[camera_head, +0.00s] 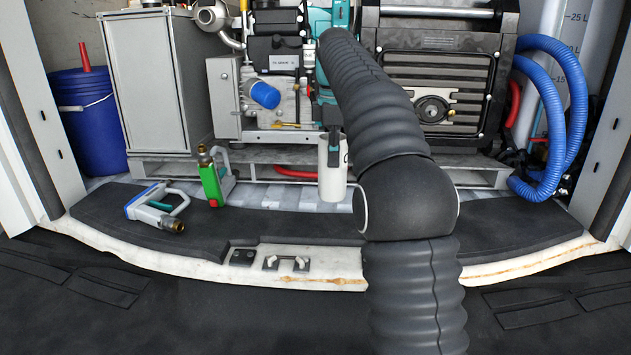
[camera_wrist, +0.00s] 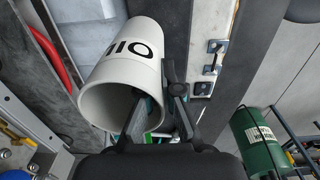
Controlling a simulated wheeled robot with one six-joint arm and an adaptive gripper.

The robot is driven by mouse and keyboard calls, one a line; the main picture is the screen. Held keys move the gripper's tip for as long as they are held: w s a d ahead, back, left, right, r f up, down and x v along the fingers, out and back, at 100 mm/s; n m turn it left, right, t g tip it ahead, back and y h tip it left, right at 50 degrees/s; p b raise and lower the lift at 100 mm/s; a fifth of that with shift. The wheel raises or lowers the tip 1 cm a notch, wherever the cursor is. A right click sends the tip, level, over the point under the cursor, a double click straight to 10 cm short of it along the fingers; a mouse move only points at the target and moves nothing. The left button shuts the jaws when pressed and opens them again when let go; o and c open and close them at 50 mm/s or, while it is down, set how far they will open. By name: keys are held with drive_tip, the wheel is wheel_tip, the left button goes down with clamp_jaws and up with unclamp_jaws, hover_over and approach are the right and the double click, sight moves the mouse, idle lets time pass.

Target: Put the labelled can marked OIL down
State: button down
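The white can marked OIL (camera_head: 331,183) is upright near the middle of the head view, in front of the pallet. In the wrist view the can (camera_wrist: 118,62) shows its open top and black letters. My gripper (camera_head: 334,143) is at the can's top rim. In the wrist view my gripper (camera_wrist: 160,104) has one finger inside the can and the other outside, shut on its wall. The can's base looks close to the grey floor, but I cannot tell whether it touches.
A green-and-grey nozzle (camera_head: 212,178) and a blue-and-grey nozzle (camera_head: 156,207) are on the left of the dark sill mat (camera_head: 285,220). A wooden pallet (camera_head: 258,160) bearing machinery is behind the can. Blue hoses (camera_head: 560,110) hang at the right.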

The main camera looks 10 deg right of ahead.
drive_tip(key=w+a+f, duration=0.2)
drive_tip(key=a+f, duration=0.1)
drive_tip(key=f, duration=0.3)
drive_tip(key=shift+f, duration=0.15)
drive_tip(key=shift+w+a+f, duration=0.1)
drive_tip(key=c, duration=1.3)
unclamp_jaws()
drive_tip(key=shift+r, duration=3.85)
